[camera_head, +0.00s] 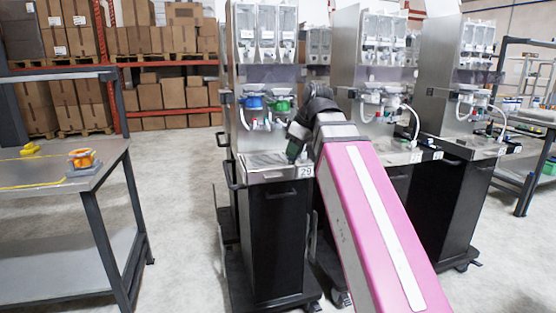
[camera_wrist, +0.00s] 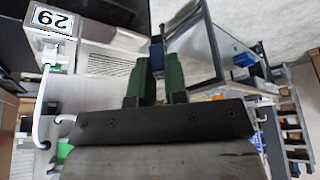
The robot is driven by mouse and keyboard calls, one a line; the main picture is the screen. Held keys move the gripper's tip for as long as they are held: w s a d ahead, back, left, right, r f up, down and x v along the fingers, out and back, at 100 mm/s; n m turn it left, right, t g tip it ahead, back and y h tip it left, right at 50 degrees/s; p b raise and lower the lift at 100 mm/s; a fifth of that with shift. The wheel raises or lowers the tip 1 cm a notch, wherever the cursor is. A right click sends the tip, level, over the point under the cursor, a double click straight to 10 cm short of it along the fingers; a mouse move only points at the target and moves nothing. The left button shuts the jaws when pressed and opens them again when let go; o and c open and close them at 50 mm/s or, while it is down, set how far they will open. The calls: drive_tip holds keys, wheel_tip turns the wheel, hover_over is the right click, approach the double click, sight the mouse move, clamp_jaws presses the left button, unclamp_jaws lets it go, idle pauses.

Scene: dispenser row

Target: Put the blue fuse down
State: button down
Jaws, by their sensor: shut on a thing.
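My gripper (camera_wrist: 156,65) shows in the wrist view with its two green fingers close together. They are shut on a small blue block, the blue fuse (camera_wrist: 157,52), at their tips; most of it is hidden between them. In the head view my gripper (camera_head: 294,150) is dark green and hangs just above the tray (camera_head: 262,174) of the dispenser labelled 29. The fuse cannot be made out there, and whether it touches anything cannot be told.
A grey table (camera_head: 100,180) at left bears an orange piece (camera_head: 84,158) and a yellow piece (camera_head: 30,148). Dispenser 29 (camera_head: 275,235) has a blue cap (camera_head: 255,102) and a green cap (camera_head: 281,105). More dispensers (camera_head: 440,180) stand to the right. Floor between table and dispenser is clear.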

drive_tip(key=w+a, duration=0.1)
drive_tip(key=w, duration=0.4)
drive_tip(key=w+a+f, duration=0.1)
drive_tip(key=w+a, duration=0.1)
drive_tip(key=w, duration=0.4)
drive_tip(key=w+a+f, duration=0.1)
drive_tip(key=w, duration=0.4)
drive_tip(key=shift+w+a+f, duration=0.2)
drive_tip(key=shift+a+f, duration=0.05)
drive_tip(key=shift+a, duration=0.1)
drive_tip(key=shift+w+a+f, duration=0.1)
drive_tip(key=shift+w+f, duration=0.05)
drive_tip(key=shift+f, duration=1)
drive_tip(key=shift+w+f, duration=0.1)
drive_tip(key=shift+f, duration=1.05)
drive_tip(key=shift+f, duration=0.15)
drive_tip(key=c, duration=1.1)
unclamp_jaws()
drive_tip(key=shift+c, duration=0.2)
drive_tip(key=v, duration=1.2)
drive_tip(key=shift+r, duration=0.2)
